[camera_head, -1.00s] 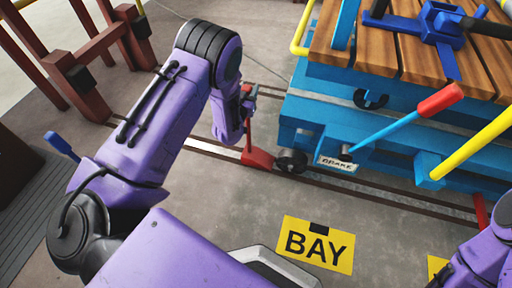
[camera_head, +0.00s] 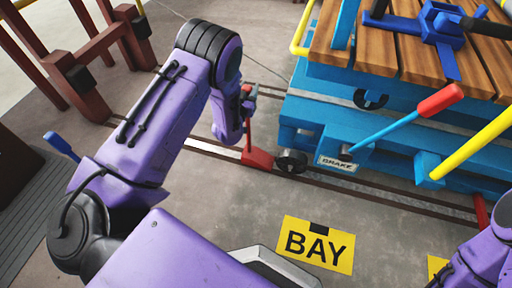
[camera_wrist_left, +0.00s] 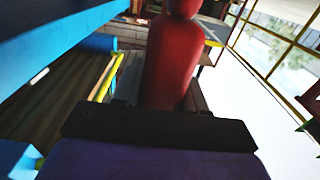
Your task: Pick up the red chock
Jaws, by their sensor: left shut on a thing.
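The red chock (camera_head: 257,159) sits on the rail beside the cart's wheel (camera_head: 291,161), with a thin upright handle rising from it. My left gripper (camera_head: 247,97) is at the top of this handle, partly hidden behind my own purple arm. In the left wrist view a large red rounded grip (camera_wrist_left: 175,55) stands upright just beyond the dark gripper body (camera_wrist_left: 160,128). The left gripper is shut on the handle of the chock; its fingertips are hard to make out. My right arm shows at the lower right edge, but its gripper is out of view.
The blue cart (camera_head: 400,130) with a wooden deck stands right of the chock. A red-tipped brake lever (camera_head: 440,101) and a yellow bar (camera_head: 475,150) stick out from it. A yellow BAY sign (camera_head: 315,244) lies on the floor. Dark red posts (camera_head: 75,75) stand at the left.

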